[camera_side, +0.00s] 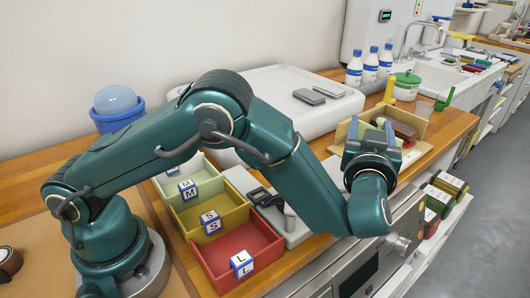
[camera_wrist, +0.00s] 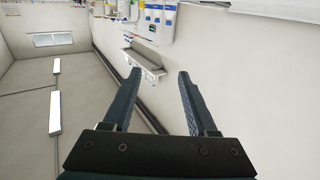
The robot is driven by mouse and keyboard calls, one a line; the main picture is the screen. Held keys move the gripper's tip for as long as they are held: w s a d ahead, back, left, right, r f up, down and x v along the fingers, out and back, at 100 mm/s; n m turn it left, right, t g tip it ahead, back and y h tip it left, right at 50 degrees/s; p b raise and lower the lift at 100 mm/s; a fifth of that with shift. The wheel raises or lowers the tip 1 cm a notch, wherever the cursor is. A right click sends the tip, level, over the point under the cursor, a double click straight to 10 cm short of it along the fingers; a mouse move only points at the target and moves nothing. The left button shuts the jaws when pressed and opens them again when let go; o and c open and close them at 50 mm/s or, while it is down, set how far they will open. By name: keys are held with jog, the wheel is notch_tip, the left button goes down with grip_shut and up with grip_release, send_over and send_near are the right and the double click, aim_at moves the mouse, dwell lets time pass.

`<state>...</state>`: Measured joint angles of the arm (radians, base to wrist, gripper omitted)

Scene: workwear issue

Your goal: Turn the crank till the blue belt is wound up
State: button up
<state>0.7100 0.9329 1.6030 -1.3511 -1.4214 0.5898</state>
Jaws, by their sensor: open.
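My gripper (camera_side: 370,127) is raised at the right of the bench in the side view, its fingers pointing up. In the wrist view the two fingers of my gripper (camera_wrist: 159,73) are spread wide with nothing between them. A black device (camera_side: 264,197) sits on a pale base just right of the bins, partly behind my arm. A light upright knob or handle (camera_side: 289,212) stands beside it; I cannot tell whether it is the crank. I cannot make out a blue belt in either view. The wrist view shows only walls, ceiling and distant fittings.
Green, yellow and red bins (camera_side: 236,255), marked M, S and L, stand left of my forearm. A wooden box with a brown item (camera_side: 403,130) is close behind my gripper. White bottles (camera_side: 371,64) and a blue tub (camera_side: 117,121) stand farther back.

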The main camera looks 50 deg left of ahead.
notch_tip(320, 180, down, 12)
jog(key=shift+f, duration=0.15)
jog(key=shift+x, duration=2.55)
grip_shut()
